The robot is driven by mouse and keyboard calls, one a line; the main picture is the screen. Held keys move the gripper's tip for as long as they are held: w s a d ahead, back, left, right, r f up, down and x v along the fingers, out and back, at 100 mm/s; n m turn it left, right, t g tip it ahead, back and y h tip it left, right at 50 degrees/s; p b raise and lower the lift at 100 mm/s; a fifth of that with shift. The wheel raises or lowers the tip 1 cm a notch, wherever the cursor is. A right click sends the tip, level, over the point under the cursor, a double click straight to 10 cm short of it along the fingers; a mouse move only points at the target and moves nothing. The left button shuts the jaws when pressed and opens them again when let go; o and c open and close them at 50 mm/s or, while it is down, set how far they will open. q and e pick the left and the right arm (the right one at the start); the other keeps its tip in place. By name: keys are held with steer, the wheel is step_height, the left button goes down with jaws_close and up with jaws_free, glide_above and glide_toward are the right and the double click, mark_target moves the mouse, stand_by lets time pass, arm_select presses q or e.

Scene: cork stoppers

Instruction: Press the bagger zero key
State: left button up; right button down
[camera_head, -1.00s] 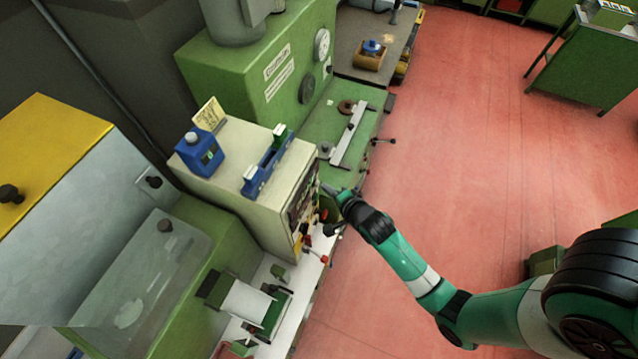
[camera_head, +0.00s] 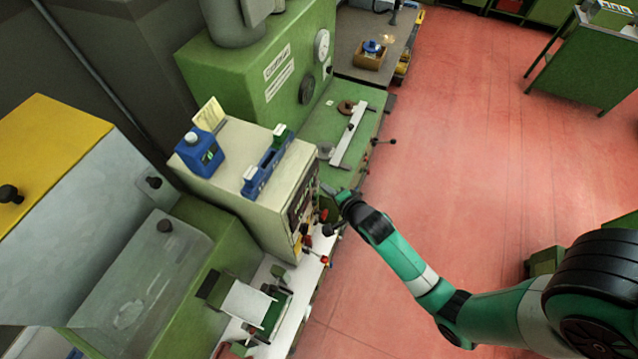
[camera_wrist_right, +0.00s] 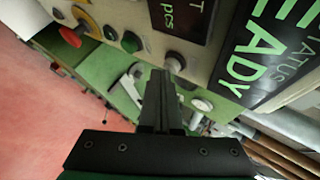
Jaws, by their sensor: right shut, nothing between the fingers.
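The bagger looks to be the cream box (camera_head: 225,190), with a dark control panel (camera_head: 300,205) on its side facing the floor. In the right wrist view the panel carries a grey round key (camera_wrist_right: 175,62), a green key (camera_wrist_right: 132,42), a black key (camera_wrist_right: 110,32) and a red knob (camera_wrist_right: 71,37). No label reading zero is legible, so I cannot tell which key it is. My right gripper (camera_head: 324,186) is shut and empty, close to the panel. In the wrist view its fingertips (camera_wrist_right: 160,72) lie just left of the grey key; contact cannot be told.
A display reading "READY" (camera_wrist_right: 270,50) is right of the keys. Levers with red knobs (camera_head: 325,260) stick out below the panel. The red floor (camera_head: 470,150) is open.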

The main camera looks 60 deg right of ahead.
steer(key=shift+s, duration=0.65)
steer(key=shift+s+d+p, duration=0.15)
steer(key=shift+s+p, duration=0.45)
steer(key=shift+s, duration=0.65)
steer(key=shift+s+d+p, duration=0.15)
steer(key=shift+s+p, duration=0.4)
steer(key=shift+s, duration=0.7)
